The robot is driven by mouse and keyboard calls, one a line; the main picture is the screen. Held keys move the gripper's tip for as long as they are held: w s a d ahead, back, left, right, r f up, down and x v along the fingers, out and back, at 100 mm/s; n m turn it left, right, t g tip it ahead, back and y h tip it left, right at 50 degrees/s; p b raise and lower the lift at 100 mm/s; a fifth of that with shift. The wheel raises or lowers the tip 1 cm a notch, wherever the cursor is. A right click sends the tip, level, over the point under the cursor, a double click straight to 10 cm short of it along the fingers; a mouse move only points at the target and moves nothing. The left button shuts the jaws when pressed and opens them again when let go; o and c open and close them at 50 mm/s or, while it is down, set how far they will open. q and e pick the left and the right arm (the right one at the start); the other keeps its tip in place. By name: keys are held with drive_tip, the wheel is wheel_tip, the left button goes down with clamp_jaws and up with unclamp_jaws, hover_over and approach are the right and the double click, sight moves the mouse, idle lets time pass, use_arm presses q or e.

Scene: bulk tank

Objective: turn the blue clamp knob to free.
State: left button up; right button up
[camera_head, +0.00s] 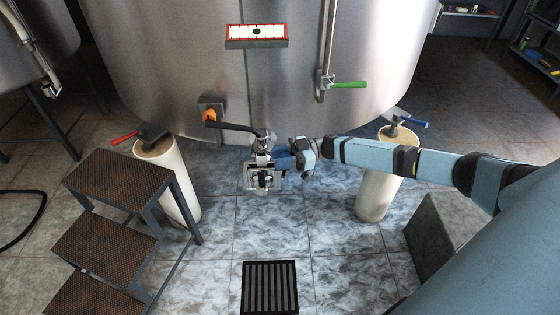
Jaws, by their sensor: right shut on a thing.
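The steel tank outlet (264,139) sticks out at the bottom front of the big tank. My right gripper (264,165) is at this outlet, its arm reaching in from the right. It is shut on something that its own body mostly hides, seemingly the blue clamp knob. A darker blue patch shows just right of the gripper, but I cannot tell whether it is knob or wrist. The knob's turn position cannot be seen. My left gripper is out of view.
A green-handled lever (349,85) is on the tank at right. Red (125,138) and blue (412,122) handles top the white legs. Steps (115,190) stand left; a floor drain (269,288) lies in front.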

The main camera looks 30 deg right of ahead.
drive_tip(key=shift+s+a+n+g+y+b, duration=0.1)
drive_tip(key=shift+n+g+y+b, duration=0.45)
drive_tip(key=shift+n+g, duration=0.85)
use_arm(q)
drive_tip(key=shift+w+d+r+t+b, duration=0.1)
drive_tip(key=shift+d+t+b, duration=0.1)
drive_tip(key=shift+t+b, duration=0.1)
use_arm(e)
drive_tip(key=shift+g, duration=0.6)
drive_tip(key=o, duration=0.9)
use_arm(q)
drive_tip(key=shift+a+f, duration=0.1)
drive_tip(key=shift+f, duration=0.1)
use_arm(e)
drive_tip(key=s+d, duration=0.1)
drive_tip(key=d, duration=1.2)
drive_tip(key=shift+d, duration=0.35)
